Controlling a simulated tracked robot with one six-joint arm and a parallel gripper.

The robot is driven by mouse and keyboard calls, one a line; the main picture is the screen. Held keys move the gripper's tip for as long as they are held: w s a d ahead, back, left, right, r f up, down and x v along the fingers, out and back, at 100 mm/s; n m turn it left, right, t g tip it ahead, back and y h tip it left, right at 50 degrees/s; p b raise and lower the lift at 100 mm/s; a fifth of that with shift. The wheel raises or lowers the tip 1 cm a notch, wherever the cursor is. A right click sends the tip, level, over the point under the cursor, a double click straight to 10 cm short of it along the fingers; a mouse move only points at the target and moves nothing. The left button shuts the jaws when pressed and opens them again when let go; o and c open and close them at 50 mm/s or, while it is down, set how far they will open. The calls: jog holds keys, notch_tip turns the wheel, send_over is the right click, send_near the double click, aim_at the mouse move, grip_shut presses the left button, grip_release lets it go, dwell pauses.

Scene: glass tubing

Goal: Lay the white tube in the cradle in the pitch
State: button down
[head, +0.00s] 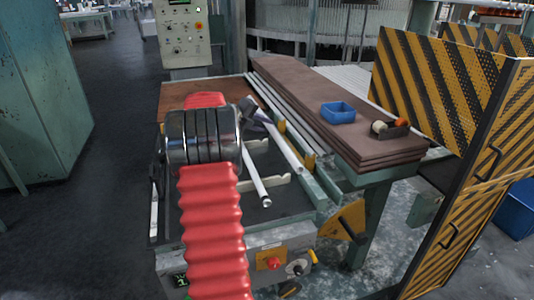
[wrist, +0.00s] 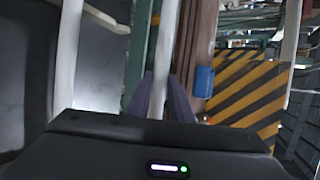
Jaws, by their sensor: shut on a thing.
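My gripper (head: 266,122) is over the dark machine bed, partly behind my arm. It is shut on a white tube (head: 288,150), which slants down to the right near the green rail. In the wrist view the tube (wrist: 163,55) runs away between the two purple-grey fingers (wrist: 162,97). A second white tube (head: 256,182) lies left of it over the bed; it also shows at the left of the wrist view (wrist: 68,60). A pale cradle bracket (head: 284,179) stands across the bed, beside the second tube's lower end. I cannot tell whether the held tube touches anything.
A green rail (head: 314,188) bounds the bed on the right. A striped yellow-black guard (head: 435,85) stands at the right. A control panel (head: 268,262) is in front.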

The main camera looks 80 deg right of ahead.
jog(key=shift+f, duration=2.4)
jog(key=shift+f, duration=0.1)
jog(key=shift+f, duration=2.4)
jog(key=shift+f, duration=0.4)
jog(key=c, duration=1.6)
grip_release()
jog(key=shift+r, duration=0.45)
jog(key=v, duration=1.2)
jog(key=shift+f, duration=0.1)
